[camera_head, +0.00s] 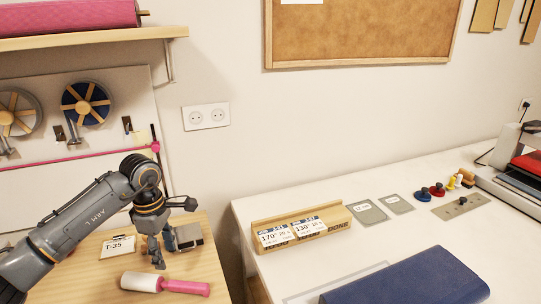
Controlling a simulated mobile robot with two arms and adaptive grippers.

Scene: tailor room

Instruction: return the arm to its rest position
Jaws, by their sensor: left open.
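My left arm (88,215) reaches in from the lower left over the wooden table (90,285). My left gripper (172,234) is open, with its fingers spread, one to the right and one down. Nothing shows held in it. A small grey and tan block-like object (188,237) stands right behind the fingers; I cannot tell whether they touch it. My right gripper is not in view.
A roller with a pink handle (183,287) lies in front of the gripper. A "T-35" card (118,245) is beside the arm. A wooden shelf (90,40) juts out above. The white table (350,240) to the right holds a wooden card holder (300,218) and a blue folded item (405,278).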

